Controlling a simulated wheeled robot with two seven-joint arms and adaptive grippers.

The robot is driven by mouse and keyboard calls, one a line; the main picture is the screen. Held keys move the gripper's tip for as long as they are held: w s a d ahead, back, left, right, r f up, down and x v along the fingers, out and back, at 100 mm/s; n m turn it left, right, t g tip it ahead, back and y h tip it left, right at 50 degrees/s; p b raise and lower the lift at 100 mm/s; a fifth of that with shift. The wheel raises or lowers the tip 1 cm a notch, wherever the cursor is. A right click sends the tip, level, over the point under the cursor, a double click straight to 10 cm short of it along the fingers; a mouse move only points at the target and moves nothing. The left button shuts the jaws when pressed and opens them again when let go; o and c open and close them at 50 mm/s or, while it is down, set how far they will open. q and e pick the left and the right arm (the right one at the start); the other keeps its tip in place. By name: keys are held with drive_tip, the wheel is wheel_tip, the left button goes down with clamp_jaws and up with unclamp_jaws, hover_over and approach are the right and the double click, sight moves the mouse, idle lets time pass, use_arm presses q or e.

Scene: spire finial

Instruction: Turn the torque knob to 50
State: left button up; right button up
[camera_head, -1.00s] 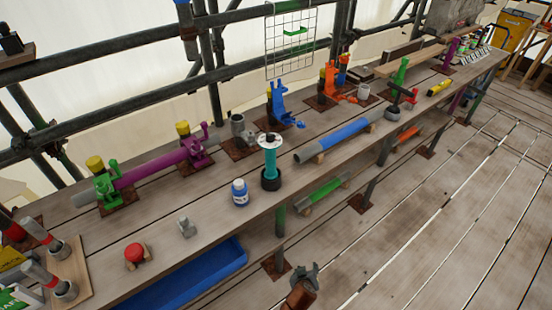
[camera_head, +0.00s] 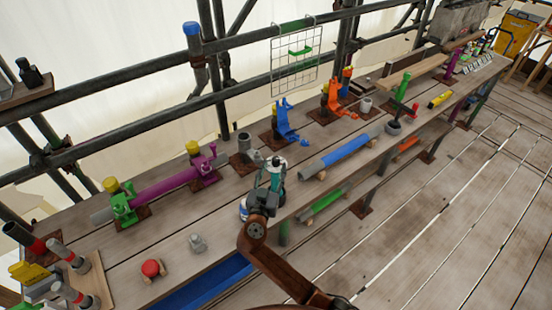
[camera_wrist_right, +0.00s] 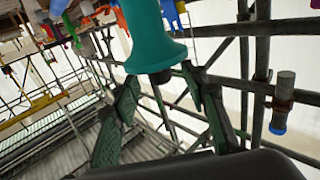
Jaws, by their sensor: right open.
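A teal tool (camera_head: 277,172) stands upright near the bench's front edge, with a pale and dark top; its lower part is hidden behind my right gripper. I cannot read any scale on it. My right gripper (camera_head: 270,186) is at the tool, in front of it from the head camera. My left gripper is not in view.
A white and blue bottle (camera_head: 245,208) is partly hidden just left of my gripper. A grey fitting (camera_head: 197,243) and a red knob (camera_head: 151,268) lie further left. A blue pipe (camera_head: 335,157) lies to the right. A blue tray (camera_head: 205,288) is below the bench edge.

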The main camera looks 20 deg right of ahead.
sight(275, 164)
drive_tip(key=shift+x, duration=2.15)
drive_tip(key=shift+s, duration=0.1)
drive_tip(key=shift+c, duration=0.3)
clamp_jaws()
